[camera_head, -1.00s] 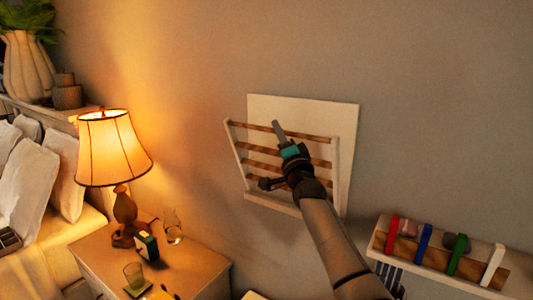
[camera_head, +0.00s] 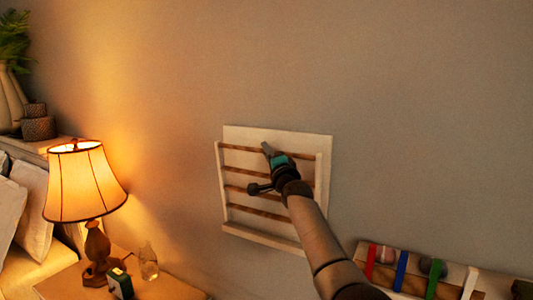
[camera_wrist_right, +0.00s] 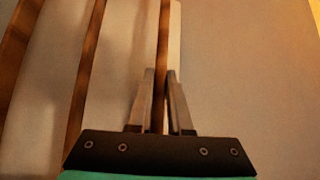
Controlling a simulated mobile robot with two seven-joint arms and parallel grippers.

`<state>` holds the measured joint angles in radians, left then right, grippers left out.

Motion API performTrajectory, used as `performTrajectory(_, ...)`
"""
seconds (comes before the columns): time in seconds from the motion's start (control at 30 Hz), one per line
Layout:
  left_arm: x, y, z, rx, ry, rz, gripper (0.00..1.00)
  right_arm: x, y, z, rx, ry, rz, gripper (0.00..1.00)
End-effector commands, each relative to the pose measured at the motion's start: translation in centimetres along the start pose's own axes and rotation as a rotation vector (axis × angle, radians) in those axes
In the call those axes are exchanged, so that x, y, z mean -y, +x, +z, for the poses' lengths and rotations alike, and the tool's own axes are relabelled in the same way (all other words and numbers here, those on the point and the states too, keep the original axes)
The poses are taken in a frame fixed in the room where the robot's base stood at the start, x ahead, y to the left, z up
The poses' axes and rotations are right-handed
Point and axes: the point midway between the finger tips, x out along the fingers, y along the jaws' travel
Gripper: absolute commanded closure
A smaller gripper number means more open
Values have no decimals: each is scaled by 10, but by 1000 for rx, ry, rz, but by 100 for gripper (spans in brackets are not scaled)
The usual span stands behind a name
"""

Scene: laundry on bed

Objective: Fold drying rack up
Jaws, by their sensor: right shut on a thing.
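The drying rack (camera_head: 322,185) is a white frame with several brown wooden rods, mounted on a pale board on the wall. Its rod frame now lies close to the board, nearly upright; a small gap cannot be ruled out. My right gripper (camera_head: 266,150) is at the upper part of the rack, in front of the rods. In the right wrist view my right gripper (camera_wrist_right: 159,75) is shut on a brown rod (camera_wrist_right: 164,40) between its fingers. More rods (camera_wrist_right: 85,70) run to the left. My left gripper is not in view.
A shelf with red, blue, green and white bands (camera_head: 402,270) is at the lower right. A lit lamp (camera_head: 85,180) stands on the nightstand (camera_head: 165,285) at the left, with a glass bottle (camera_head: 148,262) and a small dark box (camera_head: 119,284). The wall above is clear.

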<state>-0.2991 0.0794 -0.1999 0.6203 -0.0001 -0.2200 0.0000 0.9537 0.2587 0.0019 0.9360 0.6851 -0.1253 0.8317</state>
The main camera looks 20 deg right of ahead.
Motion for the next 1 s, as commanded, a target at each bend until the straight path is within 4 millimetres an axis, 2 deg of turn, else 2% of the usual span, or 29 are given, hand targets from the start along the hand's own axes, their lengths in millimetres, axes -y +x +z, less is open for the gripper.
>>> performTrajectory(0.1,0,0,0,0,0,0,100,2,0,0,1,0,-3,100)
performTrajectory(0.13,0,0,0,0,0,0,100,2,0,0,1,0,-3,79)
performTrajectory(0.37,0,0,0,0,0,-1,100,1,0,1,1,0,-1,53)
performTrajectory(0.73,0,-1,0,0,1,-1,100,0,-2,2,3,1,0,53)
performTrajectory(1.0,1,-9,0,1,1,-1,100,1,-22,2,2,2,-1,53)
